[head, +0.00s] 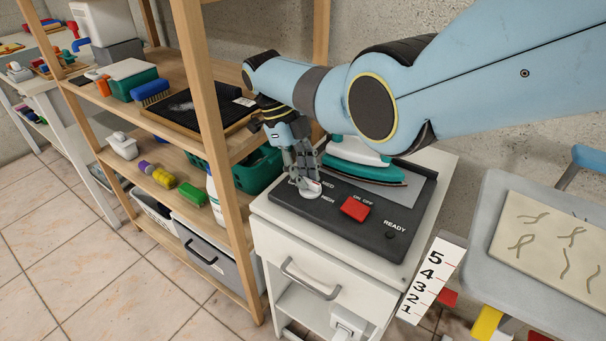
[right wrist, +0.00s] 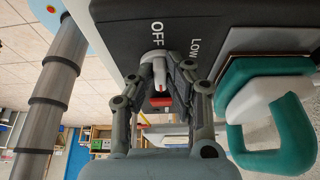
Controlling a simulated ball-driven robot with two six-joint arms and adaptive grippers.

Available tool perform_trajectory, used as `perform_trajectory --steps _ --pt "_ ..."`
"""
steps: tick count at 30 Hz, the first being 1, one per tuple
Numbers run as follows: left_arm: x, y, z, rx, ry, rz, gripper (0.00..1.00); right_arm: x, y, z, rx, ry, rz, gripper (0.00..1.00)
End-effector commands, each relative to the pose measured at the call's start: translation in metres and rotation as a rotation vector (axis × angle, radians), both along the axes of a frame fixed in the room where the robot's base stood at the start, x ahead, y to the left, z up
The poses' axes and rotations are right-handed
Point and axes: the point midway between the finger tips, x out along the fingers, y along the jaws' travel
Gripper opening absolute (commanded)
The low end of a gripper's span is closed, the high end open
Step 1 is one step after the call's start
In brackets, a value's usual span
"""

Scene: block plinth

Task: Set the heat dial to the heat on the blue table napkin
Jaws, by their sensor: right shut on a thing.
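The heat dial is a pale knob (head: 308,187) on the dark sloping panel (head: 401,222) of the white cabinet. In the right wrist view the pale dial (right wrist: 159,70) has a small red mark, with the words OFF and LOW near it. My right gripper (head: 305,178) is shut on the dial from above; its fingers also show in the right wrist view (right wrist: 160,80). I cannot tell which setting the dial points at. No blue table napkin is recognisable. My left gripper is not in view.
A teal and white iron (head: 362,172) stands on the panel's back part, close beside my right gripper. A red ON OFF switch (head: 355,209) and a READY lamp (head: 390,234) are in front. A wooden shelf (head: 205,130) stands left; a patterned cream cloth (head: 550,245) lies right.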

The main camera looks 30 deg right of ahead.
Motion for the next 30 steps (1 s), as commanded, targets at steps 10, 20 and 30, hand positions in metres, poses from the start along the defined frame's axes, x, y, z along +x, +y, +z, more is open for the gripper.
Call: perform_trajectory --steps 10,20,30 --pt "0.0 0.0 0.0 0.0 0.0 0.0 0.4 -0.001 0.001 -0.001 0.001 0.0 -0.003 0.15" --pt "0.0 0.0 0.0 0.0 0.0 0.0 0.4 0.0 0.0 0.0 0.0 0.0 -0.002 0.37" --pt "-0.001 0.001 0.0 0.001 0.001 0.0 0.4 0.012 0.005 0.03 0.001 -0.004 -0.002 0.37"
